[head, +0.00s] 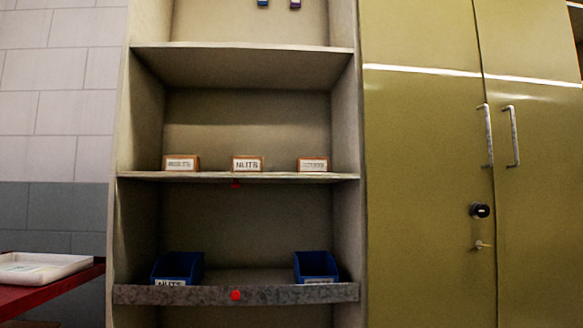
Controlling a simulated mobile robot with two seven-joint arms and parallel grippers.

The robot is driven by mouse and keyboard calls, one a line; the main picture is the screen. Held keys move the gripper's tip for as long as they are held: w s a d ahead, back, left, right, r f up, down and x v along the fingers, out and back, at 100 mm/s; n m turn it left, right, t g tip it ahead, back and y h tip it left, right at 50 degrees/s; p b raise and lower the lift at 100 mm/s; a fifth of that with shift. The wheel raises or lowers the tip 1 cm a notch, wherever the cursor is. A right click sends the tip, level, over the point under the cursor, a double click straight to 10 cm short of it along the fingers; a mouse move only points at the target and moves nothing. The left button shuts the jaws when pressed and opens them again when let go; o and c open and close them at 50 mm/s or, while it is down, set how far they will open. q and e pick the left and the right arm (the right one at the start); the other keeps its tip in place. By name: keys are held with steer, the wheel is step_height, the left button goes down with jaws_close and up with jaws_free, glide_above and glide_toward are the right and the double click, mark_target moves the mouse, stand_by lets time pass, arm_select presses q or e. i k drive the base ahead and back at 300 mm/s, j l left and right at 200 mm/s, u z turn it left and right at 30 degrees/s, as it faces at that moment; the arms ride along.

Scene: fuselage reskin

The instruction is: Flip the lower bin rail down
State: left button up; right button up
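The lower bin rail (200,295) is a mottled grey bar with a red knob (235,295) at its middle. It runs across the front of the lower shelf and stands upright, covering the lower front of two blue bins. The left blue bin (178,266) has a label partly hidden by the rail; the right blue bin (316,265) has its label mostly hidden. Neither of my grippers is in view.
The shelf above (210,176) carries three small orange-edged labelled boxes, the middle one (247,164) reading NUTS. A small red knob (236,184) shows under its edge. A closed olive cabinet (420,180) stands right. A white tray (40,268) sits on a red surface (45,290) left.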

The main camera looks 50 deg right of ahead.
mark_target(318, 293)
steer(key=z, duration=1.25)
